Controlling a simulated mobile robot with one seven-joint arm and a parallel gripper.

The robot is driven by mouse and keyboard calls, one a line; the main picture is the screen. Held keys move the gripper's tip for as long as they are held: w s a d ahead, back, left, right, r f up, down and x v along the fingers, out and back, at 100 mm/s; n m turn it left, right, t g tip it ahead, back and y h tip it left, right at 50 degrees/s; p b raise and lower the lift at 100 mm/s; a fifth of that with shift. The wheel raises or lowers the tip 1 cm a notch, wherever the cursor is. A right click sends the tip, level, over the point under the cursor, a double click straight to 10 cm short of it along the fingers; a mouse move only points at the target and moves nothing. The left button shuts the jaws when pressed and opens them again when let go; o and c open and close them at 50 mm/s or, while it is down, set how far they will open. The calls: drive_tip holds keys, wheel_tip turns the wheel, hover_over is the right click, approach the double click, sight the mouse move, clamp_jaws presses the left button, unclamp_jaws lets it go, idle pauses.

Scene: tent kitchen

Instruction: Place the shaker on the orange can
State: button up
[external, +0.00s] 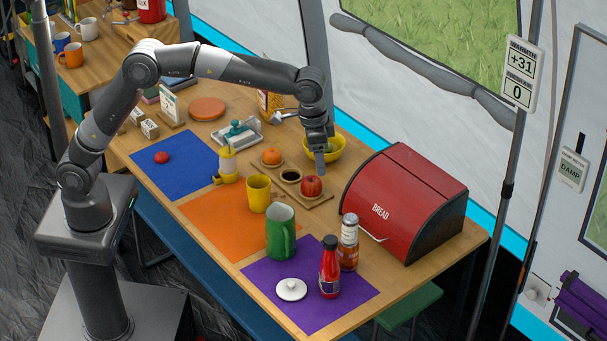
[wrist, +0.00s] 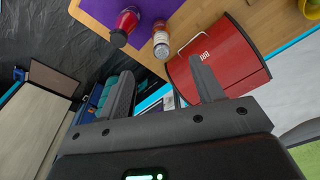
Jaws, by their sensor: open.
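I cannot make out an orange can. A jar with orange-brown contents (external: 348,245) and a pale label stands by the purple mat, also seen in the wrist view as a labelled jar (wrist: 161,40). My gripper (external: 319,168) points down near the red apple and yellow bowl, left of the bread box. In the wrist view my gripper (wrist: 163,84) has its fingers wide apart, with nothing between them.
A red bread box (external: 400,205) fills the right end of the table. A red bottle (external: 329,270), green mug (external: 280,235) and yellow mug (external: 258,192) stand toward the front. A board holds an apple (external: 311,186) and an orange (external: 271,156). The blue mat (external: 175,175) is mostly clear.

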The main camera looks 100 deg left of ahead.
drive_tip(key=s+r+m+t, duration=0.1)
drive_tip(key=s+r, duration=0.4)
drive_tip(key=s, duration=0.7)
drive_tip(key=s+r+t, duration=0.1)
drive_tip(key=s+r, duration=0.3)
drive_tip(key=s, duration=0.8)
drive_tip(key=s+f+t, duration=0.1)
drive_tip(key=s+f, duration=0.2)
drive_tip(key=s, duration=0.6)
drive_tip(key=s+f+m+t, duration=0.1)
drive_tip(key=s+f, duration=0.3)
drive_tip(key=s, duration=0.6)
drive_tip(key=shift+a+m, duration=0.25)
drive_tip(key=shift+m, duration=0.05)
